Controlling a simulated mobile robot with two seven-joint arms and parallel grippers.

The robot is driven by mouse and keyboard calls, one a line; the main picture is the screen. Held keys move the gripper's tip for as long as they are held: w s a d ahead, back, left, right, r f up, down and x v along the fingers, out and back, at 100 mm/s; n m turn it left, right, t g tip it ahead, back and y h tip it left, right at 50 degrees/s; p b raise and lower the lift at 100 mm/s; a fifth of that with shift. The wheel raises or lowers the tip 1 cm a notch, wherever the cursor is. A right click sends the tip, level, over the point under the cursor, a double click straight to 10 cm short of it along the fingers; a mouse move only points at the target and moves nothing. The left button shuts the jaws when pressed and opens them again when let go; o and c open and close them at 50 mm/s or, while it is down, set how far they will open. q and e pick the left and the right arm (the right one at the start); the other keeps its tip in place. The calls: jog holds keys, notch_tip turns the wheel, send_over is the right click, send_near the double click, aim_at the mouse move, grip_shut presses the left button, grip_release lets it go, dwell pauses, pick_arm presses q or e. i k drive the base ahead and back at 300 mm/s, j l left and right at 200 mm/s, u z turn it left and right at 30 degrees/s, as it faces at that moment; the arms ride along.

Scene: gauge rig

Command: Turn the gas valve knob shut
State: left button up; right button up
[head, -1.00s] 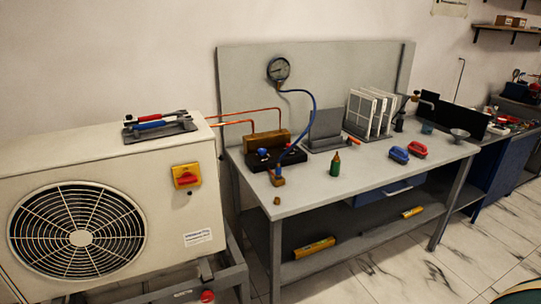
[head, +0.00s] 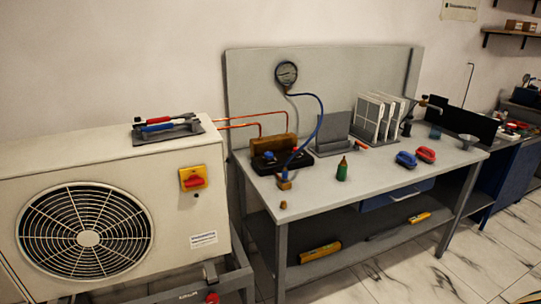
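A black block (head: 268,165) with a brass-coloured bar (head: 270,144) behind it sits at the left end of the workbench. A blue knob (head: 268,155) and a small red knob (head: 295,150) show on it. Neither of my grippers is in view.
A beige fan unit (head: 190,226) stands left, bearing a yellow plate with a red switch (head: 193,179). The grey bench (head: 345,200) holds a green bottle (head: 342,170), blue and red clamp-like items (head: 406,159), and upright white panels (head: 372,118). Floor shows in front.

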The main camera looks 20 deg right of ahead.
aim_at(269, 156)
jog(key=i+l+u, duration=0.15)
jog(key=l, duration=0.15)
jog(key=i+l+u, duration=0.1)
jog(key=l, duration=0.2)
jog(key=i+l+u, duration=0.15)
jog(key=l, duration=0.15)
jog(key=i+l+u, duration=0.15)
jog(key=l, duration=0.2)
